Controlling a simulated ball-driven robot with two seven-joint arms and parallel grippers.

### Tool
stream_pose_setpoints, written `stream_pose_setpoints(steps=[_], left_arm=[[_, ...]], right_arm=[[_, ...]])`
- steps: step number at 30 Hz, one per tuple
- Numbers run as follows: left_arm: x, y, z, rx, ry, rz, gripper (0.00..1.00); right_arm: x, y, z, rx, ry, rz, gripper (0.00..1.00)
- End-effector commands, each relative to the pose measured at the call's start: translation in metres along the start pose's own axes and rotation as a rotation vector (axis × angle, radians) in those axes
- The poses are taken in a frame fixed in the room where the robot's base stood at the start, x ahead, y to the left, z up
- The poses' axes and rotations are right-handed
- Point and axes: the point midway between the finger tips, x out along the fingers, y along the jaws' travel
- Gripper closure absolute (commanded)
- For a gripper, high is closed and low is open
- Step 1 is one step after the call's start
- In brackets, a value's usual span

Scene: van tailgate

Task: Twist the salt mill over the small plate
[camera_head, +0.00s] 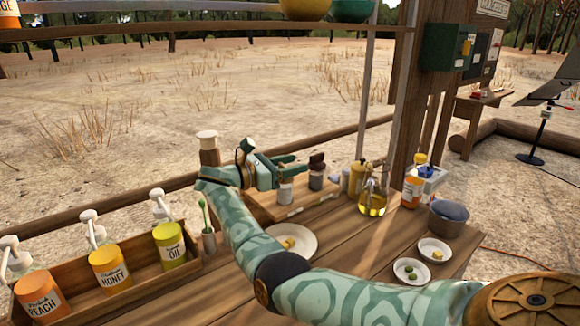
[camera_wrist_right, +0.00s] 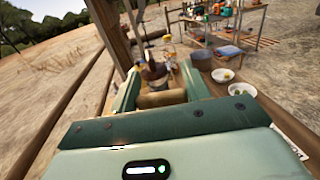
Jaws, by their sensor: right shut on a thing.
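My right gripper (camera_head: 285,166) is shut on the top of the salt mill (camera_head: 285,190), which has a grey lower body. The mill looks upright at the wooden board (camera_head: 325,198); I cannot tell whether it touches it. In the right wrist view its tan wooden top (camera_wrist_right: 162,99) lies between the fingers. A second mill (camera_head: 317,172) with a dark brown top stands just right of it. A white plate (camera_head: 309,246) with a yellow piece is partly hidden by my right arm. Two smaller white dishes (camera_head: 434,259), (camera_head: 424,279) sit further right. My left gripper is not in view.
An oil bottle (camera_head: 372,201), a yellow bottle (camera_head: 358,178), an orange-labelled bottle (camera_head: 411,190) and a grey pot (camera_head: 446,219) stand at the right. A crate with pump bottles (camera_head: 110,271) and a cup with a green brush (camera_head: 208,240) are left. The table's front middle is hidden by my arm.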

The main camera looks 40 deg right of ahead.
Motion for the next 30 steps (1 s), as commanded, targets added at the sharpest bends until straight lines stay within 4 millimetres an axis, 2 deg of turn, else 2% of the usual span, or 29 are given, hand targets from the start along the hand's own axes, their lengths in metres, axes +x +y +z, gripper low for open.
stream_pose_setpoints(steps=[2,3,5,14,17,24,30], left_arm=[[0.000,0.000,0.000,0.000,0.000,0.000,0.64],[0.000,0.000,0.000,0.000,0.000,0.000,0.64],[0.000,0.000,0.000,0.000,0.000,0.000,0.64],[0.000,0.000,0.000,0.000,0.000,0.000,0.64],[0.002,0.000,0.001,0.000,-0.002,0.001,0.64],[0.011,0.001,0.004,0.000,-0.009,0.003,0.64],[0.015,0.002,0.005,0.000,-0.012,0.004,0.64]], right_arm=[[0.000,0.000,0.001,0.001,0.001,0.001,0.76],[0.000,0.000,0.001,0.001,0.001,0.001,0.47],[0.000,0.000,0.001,0.001,0.001,0.001,0.31],[-0.002,0.000,0.000,0.001,0.001,0.001,0.31],[-0.012,0.001,-0.001,0.000,0.002,0.003,0.31],[-0.056,0.001,-0.003,-0.001,0.002,0.004,0.31],[-0.074,0.001,-0.001,0.000,0.001,0.002,0.31]])
